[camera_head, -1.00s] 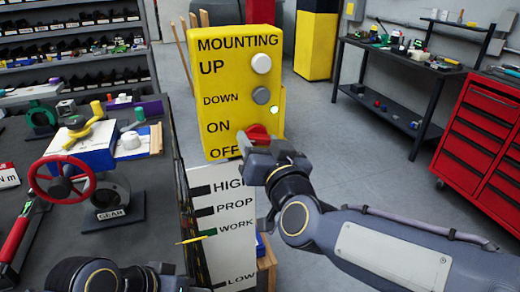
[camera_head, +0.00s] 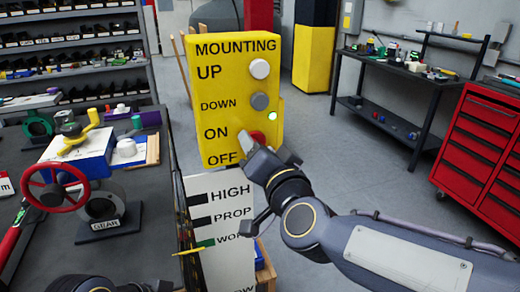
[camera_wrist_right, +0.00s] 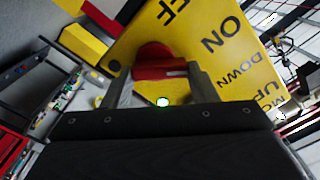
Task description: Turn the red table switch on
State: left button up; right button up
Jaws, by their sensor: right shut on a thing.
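The yellow control box (camera_head: 220,120) stands in the middle of the head view, marked MOUNTING, UP, DOWN, ON and OFF. The red switch (camera_head: 257,136) is low on its face, right of the ON and OFF labels. My right gripper (camera_head: 264,147) is at the switch and covers most of it. In the right wrist view the red switch (camera_wrist_right: 158,62) sits between the two fingers, and the gripper is shut on it. A small green light (camera_head: 273,115) glows above the switch. My left arm shows only at the bottom edge; its fingers cannot be made out.
A white button (camera_head: 260,69) and a grey button (camera_head: 259,101) sit above the switch. A level board (camera_head: 215,215) stands below the box. A red handwheel (camera_head: 54,190) is on the left bench. Open floor lies right of the box, before a red drawer cabinet (camera_head: 480,145).

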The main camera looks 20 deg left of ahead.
jog(key=shift+f, duration=0.1)
jog(key=o, duration=1)
jog(key=shift+s, duration=0.1)
jog(key=v, duration=0.7)
jog(key=shift+s+d, duration=0.2)
jog(key=shift+s, duration=0.1)
